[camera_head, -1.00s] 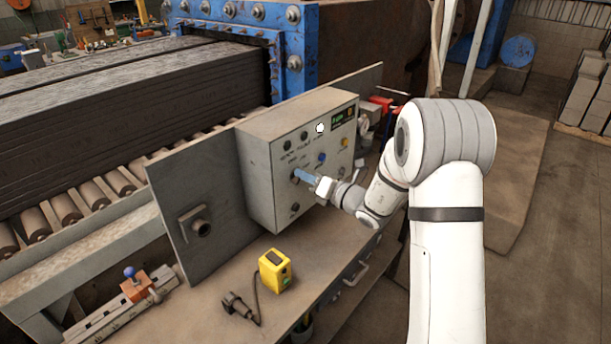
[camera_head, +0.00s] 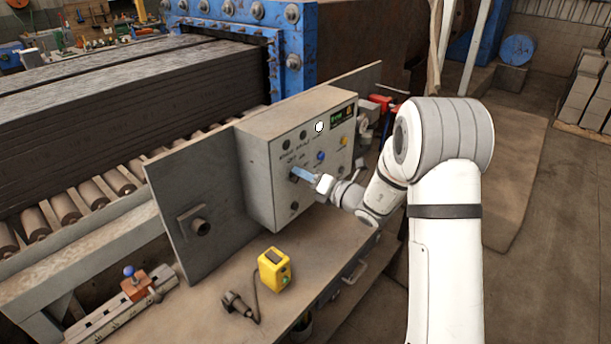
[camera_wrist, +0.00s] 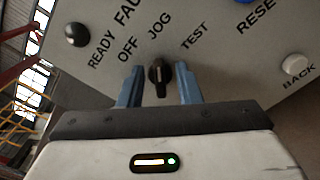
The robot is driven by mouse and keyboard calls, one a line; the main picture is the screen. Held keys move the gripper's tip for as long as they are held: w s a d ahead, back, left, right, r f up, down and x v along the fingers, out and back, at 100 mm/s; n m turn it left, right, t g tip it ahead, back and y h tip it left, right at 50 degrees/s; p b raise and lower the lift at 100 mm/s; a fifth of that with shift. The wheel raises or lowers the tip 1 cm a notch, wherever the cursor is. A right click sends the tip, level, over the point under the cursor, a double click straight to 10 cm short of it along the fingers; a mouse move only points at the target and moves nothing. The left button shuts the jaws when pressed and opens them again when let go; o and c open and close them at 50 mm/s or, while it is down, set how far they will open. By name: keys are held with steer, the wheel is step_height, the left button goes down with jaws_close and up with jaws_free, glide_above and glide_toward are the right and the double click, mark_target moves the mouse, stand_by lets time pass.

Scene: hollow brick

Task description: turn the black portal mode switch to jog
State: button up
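The black mode switch (camera_wrist: 159,77) is on the grey control box, under the labels OFF, JOG and TEST. Its white pointer line points up in the wrist view, toward JOG. My gripper (camera_wrist: 160,84) has one blue finger on each side of the switch, with a narrow gap visible on both sides, so it is open around the knob. In the head view my gripper (camera_head: 302,174) reaches the front of the control box (camera_head: 258,185) and its fingers hide the switch.
A blue button (camera_head: 320,155) and a yellow button (camera_head: 344,141) are to the right on the panel. A yellow device (camera_head: 274,270) with a cable lies on the bench.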

steer(key=b+v, duration=0.2)
steer(key=v, duration=0.5)
steer(key=shift+s+d, duration=0.25)
steer(key=shift+d, duration=0.05)
